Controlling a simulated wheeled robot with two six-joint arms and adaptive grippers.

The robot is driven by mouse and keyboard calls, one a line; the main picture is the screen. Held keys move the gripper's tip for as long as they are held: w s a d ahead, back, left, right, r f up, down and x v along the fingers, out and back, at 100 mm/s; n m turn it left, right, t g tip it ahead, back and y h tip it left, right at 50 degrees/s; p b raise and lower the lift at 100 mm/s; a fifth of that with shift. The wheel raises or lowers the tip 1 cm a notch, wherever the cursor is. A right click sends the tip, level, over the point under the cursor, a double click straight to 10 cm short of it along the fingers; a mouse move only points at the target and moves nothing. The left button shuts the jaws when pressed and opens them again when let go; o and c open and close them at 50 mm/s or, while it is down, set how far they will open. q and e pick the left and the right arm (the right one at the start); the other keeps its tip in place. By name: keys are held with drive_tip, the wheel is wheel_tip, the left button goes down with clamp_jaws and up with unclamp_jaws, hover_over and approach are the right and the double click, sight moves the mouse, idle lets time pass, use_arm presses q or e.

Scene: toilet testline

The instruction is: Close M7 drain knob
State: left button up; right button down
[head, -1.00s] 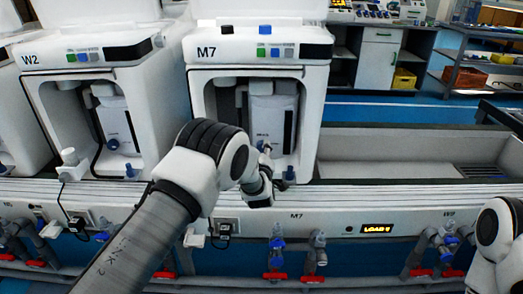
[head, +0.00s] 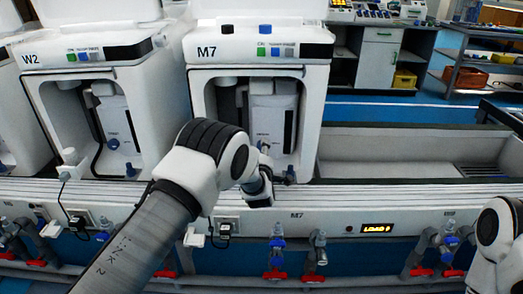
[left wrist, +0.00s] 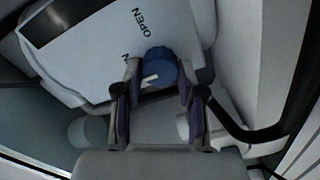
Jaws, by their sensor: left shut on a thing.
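The M7 machine (head: 262,48) stands in the middle of the head view, with a white unit (head: 272,112) inside its open bay. In the left wrist view the blue drain knob (left wrist: 160,64) sits on a white panel (left wrist: 100,45) marked "OPEN", and a pale pointer mark shows on its lower left side. My left gripper (left wrist: 160,80) is shut on the knob, one finger on each side. In the head view my left gripper (head: 264,153) is at the lower part of the bay, and the knob is hidden there. My right gripper is out of view.
A similar machine, W2 (head: 85,58), stands to the left. A dark hose (left wrist: 250,130) runs beside the knob. A blue-capped fitting (head: 290,174) is close to my gripper's right. The sink trough (head: 385,165) to the right looks mostly empty.

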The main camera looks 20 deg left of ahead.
use_arm(q)
drive_tip(key=o, duration=1.1)
drive_tip(key=shift+o, duration=0.2)
drive_tip(key=v, duration=1.2)
